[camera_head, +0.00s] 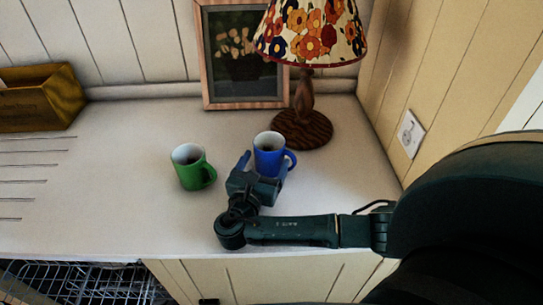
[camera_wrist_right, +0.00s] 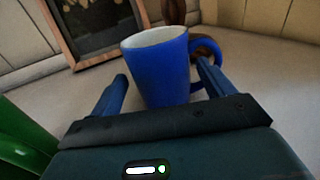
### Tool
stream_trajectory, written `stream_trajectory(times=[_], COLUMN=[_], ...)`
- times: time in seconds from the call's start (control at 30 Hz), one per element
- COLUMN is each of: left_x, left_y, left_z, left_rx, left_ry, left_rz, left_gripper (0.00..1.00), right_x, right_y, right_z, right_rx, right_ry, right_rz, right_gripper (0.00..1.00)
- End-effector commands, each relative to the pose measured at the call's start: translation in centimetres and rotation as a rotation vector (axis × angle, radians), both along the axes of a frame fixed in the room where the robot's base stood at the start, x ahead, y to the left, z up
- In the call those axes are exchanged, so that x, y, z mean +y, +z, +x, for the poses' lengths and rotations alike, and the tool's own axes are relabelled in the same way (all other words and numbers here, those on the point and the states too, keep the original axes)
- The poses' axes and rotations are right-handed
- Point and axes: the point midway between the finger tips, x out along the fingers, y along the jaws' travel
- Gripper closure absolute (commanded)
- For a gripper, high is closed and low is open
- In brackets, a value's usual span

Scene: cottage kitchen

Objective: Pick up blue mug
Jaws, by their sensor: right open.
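The blue mug (camera_head: 268,153) stands upright on the white counter, with its handle to the right. My right gripper (camera_head: 262,168) is open just in front of it. In the right wrist view the blue mug (camera_wrist_right: 160,70) sits between and slightly beyond the two fingertips of my right gripper (camera_wrist_right: 163,80). The right finger is close to the mug's handle; I cannot tell whether they touch. The mug's lower front is partly hidden by the gripper in the head view. My left gripper is not in view.
A green mug (camera_head: 190,168) stands left of my gripper. A lamp with a dark wooden base (camera_head: 302,128) is close behind the blue mug. A picture frame (camera_head: 203,75) leans on the wall. A wooden box (camera_head: 45,97) is at far left. The counter's middle left is clear.

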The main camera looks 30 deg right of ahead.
Motion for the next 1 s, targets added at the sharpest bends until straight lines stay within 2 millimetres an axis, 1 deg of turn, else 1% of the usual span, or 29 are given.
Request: stream_trajectory(times=[0.03,0.1,0.2,0.43,0.9,0.93,1.0], left_x=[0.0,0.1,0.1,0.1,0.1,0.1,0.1], left_y=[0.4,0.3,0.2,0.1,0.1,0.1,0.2], left_z=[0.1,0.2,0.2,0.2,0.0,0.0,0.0], left_rx=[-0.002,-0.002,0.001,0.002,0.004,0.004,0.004], left_ry=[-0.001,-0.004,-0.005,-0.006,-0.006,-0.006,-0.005], left_rz=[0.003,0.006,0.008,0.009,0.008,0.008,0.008], left_gripper=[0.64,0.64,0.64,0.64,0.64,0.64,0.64], right_x=[-0.8,-1.7,-2.5,-2.6,-2.6,-2.6,-2.6], right_y=[0.4,0.3,0.1,0.0,0.0,0.0,0.1], right_z=[0.5,1.2,1.8,1.9,1.9,1.9,1.9], right_rx=[-0.002,-0.002,-0.001,-0.001,0.000,0.000,-0.002], right_ry=[-0.003,-0.003,-0.002,-0.001,-0.001,-0.001,-0.001], right_rz=[-0.005,-0.004,-0.003,0.001,0.000,0.000,-0.001], right_gripper=[0.19,0.19,0.19,0.20,0.59,0.61,0.62])
